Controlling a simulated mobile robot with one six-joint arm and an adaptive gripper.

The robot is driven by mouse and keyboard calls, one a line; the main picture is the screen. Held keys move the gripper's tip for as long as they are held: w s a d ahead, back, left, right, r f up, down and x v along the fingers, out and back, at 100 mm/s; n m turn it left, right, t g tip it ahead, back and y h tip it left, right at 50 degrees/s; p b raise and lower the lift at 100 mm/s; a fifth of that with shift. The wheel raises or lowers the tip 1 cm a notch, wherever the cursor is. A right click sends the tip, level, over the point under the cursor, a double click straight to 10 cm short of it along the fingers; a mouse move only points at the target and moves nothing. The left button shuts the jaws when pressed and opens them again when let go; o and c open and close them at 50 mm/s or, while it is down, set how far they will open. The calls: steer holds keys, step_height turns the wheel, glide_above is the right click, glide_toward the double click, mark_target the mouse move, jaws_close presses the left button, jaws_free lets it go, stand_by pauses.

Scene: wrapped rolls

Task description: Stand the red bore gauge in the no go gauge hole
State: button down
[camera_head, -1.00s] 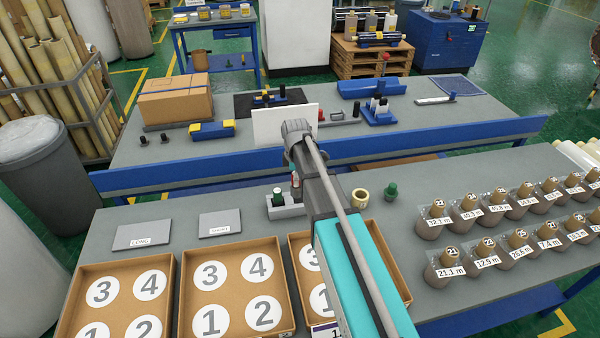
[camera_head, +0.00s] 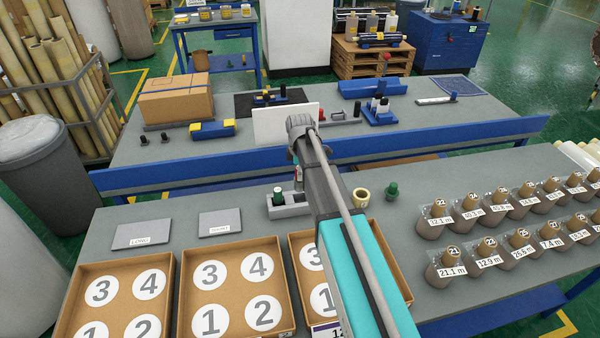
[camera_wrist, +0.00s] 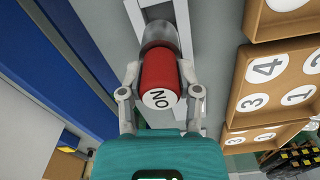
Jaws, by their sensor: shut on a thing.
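The red bore gauge (camera_wrist: 160,72) is between the two fingers of my gripper (camera_wrist: 160,78) in the wrist view. Its white end, marked "NO", faces the camera, and its grey metal end points away. In the head view, only a small piece of the red gauge (camera_head: 298,173) shows beside my arm. The grey gauge stand (camera_head: 290,211) is just below it on the near table, partly hidden by my arm. A green gauge (camera_head: 278,197) stands in the stand's left part. The no go hole is hidden, and I cannot tell whether the red gauge touches the stand.
Cardboard trays with numbered circles (camera_head: 237,288) lie in front of the stand. A cream ring (camera_head: 361,197) and a green-topped piece (camera_head: 392,189) stand to its right. Wrapped rolls (camera_head: 442,273) fill the table's right side. Grey plates (camera_head: 143,235) lie at left.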

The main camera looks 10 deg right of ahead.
mark_target(300, 190)
steer(key=shift+f, duration=0.15)
steer(key=shift+f+b, duration=3.95)
steer(key=shift+b, duration=0.05)
steer(key=shift+f+b, duration=0.35)
steer(key=shift+b, duration=0.05)
steer(key=shift+c, duration=1.1)
jaws_free()
steer(key=shift+r, duration=0.15)
